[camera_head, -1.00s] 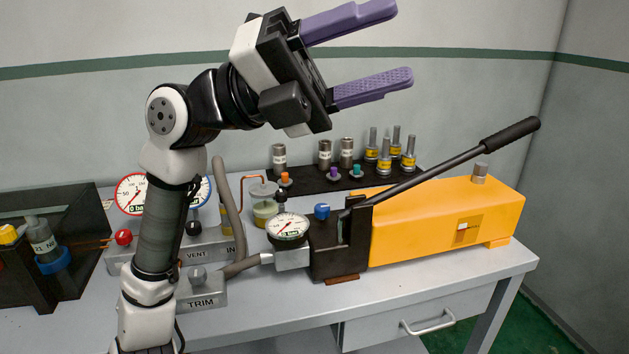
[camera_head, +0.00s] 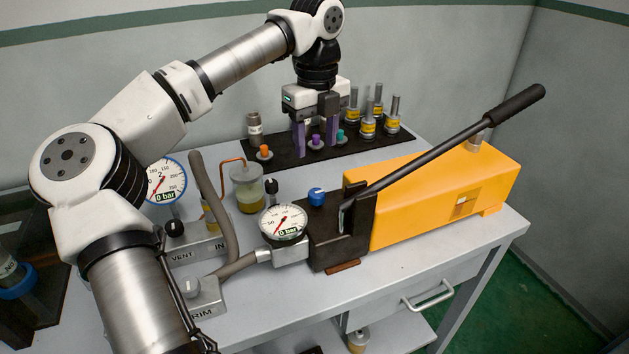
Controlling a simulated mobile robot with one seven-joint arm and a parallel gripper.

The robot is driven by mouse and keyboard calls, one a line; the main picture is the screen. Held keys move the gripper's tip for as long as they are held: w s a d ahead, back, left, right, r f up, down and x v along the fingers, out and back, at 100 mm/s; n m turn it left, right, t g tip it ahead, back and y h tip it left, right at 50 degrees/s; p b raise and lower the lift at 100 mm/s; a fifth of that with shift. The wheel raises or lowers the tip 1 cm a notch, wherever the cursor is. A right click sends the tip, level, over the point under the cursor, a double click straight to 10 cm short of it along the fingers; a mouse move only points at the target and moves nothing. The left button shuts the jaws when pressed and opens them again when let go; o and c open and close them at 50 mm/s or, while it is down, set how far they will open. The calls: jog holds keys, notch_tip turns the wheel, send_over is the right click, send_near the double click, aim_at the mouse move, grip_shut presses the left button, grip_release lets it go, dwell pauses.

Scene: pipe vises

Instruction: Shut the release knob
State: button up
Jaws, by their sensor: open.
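A blue round knob (camera_head: 317,196) sits on top of the black block (camera_head: 325,235) at the left end of the yellow hand pump (camera_head: 430,200). It appears to be the release knob, though no label on it is readable. Whether it is open or shut cannot be told. My gripper (camera_head: 317,150) points down behind the pump, over the black mat (camera_head: 385,146) at the back of the bench. Its two purple fingers are apart and hold nothing visible. It is well behind the blue knob and not touching it.
The pump's long lever (camera_head: 430,155) slants up to the right. A gauge (camera_head: 283,221) reading 0 bar stands left of the block. A black knob (camera_head: 271,187) and an oil jar (camera_head: 247,190) are close by. Orange, purple and teal plugs and several metal fittings stand on the mat.

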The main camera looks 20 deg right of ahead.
aim_at(316, 192)
notch_tip(316, 192, down, 12)
jog(key=shift+r+p, duration=0.15)
jog(key=shift+p, duration=1)
jog(key=shift+c, duration=0.2)
jog(key=c, duration=0.9)
